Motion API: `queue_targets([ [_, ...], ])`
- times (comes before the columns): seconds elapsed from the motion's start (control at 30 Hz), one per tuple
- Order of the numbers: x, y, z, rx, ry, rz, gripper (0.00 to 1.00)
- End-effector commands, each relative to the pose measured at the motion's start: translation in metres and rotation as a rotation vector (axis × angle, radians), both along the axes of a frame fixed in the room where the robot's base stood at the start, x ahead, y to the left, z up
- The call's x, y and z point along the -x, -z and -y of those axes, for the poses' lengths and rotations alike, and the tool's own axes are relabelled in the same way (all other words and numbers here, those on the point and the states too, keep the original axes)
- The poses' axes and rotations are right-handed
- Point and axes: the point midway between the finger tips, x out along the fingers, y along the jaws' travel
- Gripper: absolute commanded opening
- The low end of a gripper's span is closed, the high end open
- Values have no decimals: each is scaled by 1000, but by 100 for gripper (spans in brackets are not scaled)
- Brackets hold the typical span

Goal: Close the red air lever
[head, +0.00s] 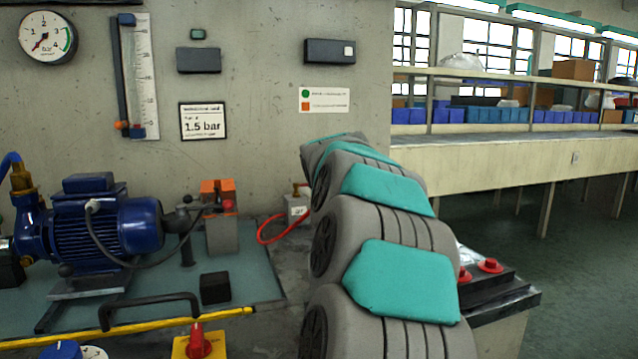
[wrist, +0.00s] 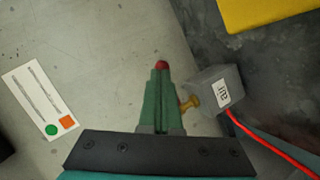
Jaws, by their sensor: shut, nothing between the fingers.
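The grey block labelled "air" (wrist: 216,92) has a brass valve stem (wrist: 188,104) on its side and a red hose. In the wrist view my gripper (wrist: 161,70) is shut and empty, its green fingers left of the brass stem. A small red rounded end, which looks like part of the red air lever (wrist: 162,65), shows right at the fingertips; the rest is hidden behind the fingers. I cannot tell whether they touch. In the head view the air block (head: 297,208) stands by the wall, and my arm hides the gripper.
A blue pump motor (head: 108,228) and an orange-topped grey post (head: 220,225) stand on the bench to the left. A yellow pipe (head: 130,328) and a red knob (head: 198,343) are in front. A sign card (wrist: 42,97) is on the wall.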

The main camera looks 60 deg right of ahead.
Motion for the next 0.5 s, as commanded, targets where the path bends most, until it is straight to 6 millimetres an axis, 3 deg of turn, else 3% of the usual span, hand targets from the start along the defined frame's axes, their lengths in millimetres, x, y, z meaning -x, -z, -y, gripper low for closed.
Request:
queue_targets([
  [0.5, -7, 2, 13, -2, 0, 0, 0],
])
